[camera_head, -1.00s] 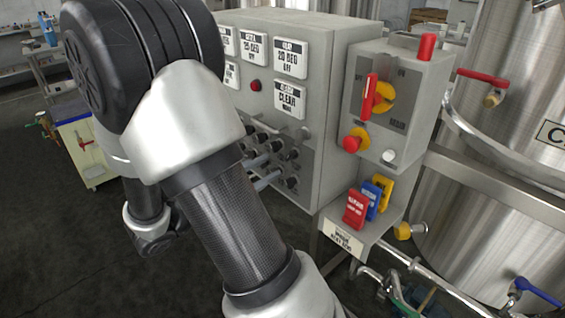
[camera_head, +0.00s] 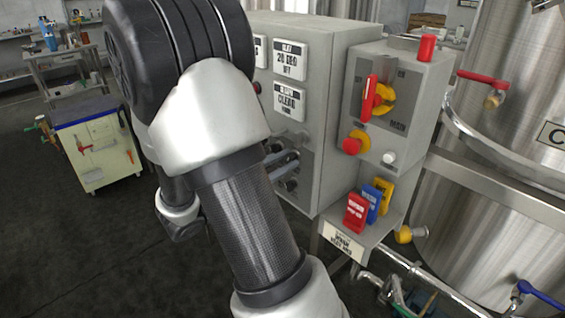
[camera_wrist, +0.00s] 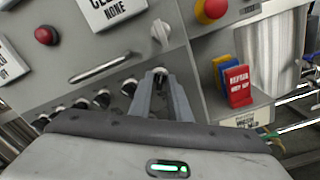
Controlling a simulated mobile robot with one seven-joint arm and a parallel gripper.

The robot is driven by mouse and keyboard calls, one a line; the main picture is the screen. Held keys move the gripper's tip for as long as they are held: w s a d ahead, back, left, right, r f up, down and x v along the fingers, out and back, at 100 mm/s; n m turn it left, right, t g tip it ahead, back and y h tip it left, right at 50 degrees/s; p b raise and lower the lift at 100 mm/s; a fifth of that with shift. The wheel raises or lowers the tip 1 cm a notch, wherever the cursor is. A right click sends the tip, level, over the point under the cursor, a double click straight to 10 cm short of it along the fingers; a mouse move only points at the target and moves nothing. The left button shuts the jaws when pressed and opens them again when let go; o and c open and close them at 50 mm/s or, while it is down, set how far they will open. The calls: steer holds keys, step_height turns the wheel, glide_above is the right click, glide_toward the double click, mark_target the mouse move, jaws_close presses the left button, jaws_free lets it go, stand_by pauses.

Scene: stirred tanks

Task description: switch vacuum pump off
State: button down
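The grey control cabinet (camera_head: 325,130) carries a row of dark-collared switches low on its front, seen in the wrist view as a switch (camera_wrist: 128,87) and several others to its left. No label naming the vacuum pump is readable, so I cannot tell which switch is its. My gripper (camera_wrist: 161,84) is at the right end of the row, its two grey fingers slightly apart. Another switch (camera_wrist: 160,71) shows at the fingertips; contact is unclear. In the head view my gripper (camera_head: 284,163) is at the cabinet front, partly hidden by my arm.
A side box with a red handle (camera_head: 370,97) on yellow and a red knob (camera_head: 352,145) stands right of the cabinet. Red, blue and yellow tags (camera_head: 356,212) sit below it. A steel tank (camera_head: 470,200) is at right, a cart (camera_head: 100,150) at left.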

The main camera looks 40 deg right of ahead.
steer(key=shift+r+n+p, duration=0.1)
steer(key=shift+n+p, duration=0.2)
steer(key=shift+p, duration=0.15)
steer(key=n+p, duration=0.1)
steer(key=p, duration=0.1)
steer(key=n+p, duration=0.1)
steer(key=shift+r+n+p, duration=0.25)
steer(key=shift+n+p, duration=0.05)
steer(key=shift+p, duration=0.1)
steer(key=n+p, duration=0.2)
steer(key=p, duration=0.1)
steer(key=shift+n+p, duration=0.3)
steer(key=n+p, duration=0.4)
steer(key=p, duration=0.1)
steer(key=shift+f, duration=0.15)
steer(key=shift+f+n+p, duration=0.15)
steer(key=shift+n+p, duration=0.75)
steer(key=shift+n, duration=0.2)
steer(key=shift+f, duration=0.1)
steer(key=c, duration=1.9)
jaws_free()
steer(key=shift+o, duration=0.2)
